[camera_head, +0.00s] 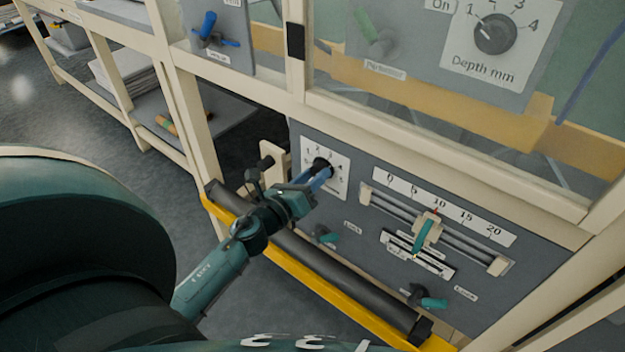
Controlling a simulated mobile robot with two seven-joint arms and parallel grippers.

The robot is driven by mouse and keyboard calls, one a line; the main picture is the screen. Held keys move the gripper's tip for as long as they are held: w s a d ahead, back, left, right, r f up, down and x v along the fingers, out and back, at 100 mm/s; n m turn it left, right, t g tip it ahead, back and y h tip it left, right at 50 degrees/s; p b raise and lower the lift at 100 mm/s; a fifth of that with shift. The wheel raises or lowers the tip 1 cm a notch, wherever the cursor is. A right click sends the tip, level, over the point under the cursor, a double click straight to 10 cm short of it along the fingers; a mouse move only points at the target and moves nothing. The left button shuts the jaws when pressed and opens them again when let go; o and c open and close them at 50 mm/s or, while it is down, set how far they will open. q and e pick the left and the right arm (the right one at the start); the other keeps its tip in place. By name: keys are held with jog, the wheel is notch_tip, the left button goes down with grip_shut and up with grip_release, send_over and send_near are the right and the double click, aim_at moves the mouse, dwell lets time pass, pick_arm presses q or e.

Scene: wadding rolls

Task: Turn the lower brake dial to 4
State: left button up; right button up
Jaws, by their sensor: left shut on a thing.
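The lower brake dial (322,165) is a dark knob on a white numbered plate (338,184), at the left end of the grey lower panel. My left gripper (320,174) reaches it from the lower left, and its blue fingers are shut on the knob. The fingers and knob cover part of the plate, and I cannot read which number the dial points to. My right gripper is not in view.
A slider scale (440,205) marked 0 to 20 lies right of the dial, with teal-handled locks (427,301) below. A dark roller (340,281) and yellow bar (320,290) run along the front. Above, a "Depth mm" dial (495,34) sits behind the frame.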

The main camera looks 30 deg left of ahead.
pick_arm(q)
jog(key=shift+m, duration=0.8)
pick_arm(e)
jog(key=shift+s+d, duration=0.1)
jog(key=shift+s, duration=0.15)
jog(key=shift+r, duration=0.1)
pick_arm(q)
jog(key=o, duration=1)
jog(key=shift+b, duration=0.3)
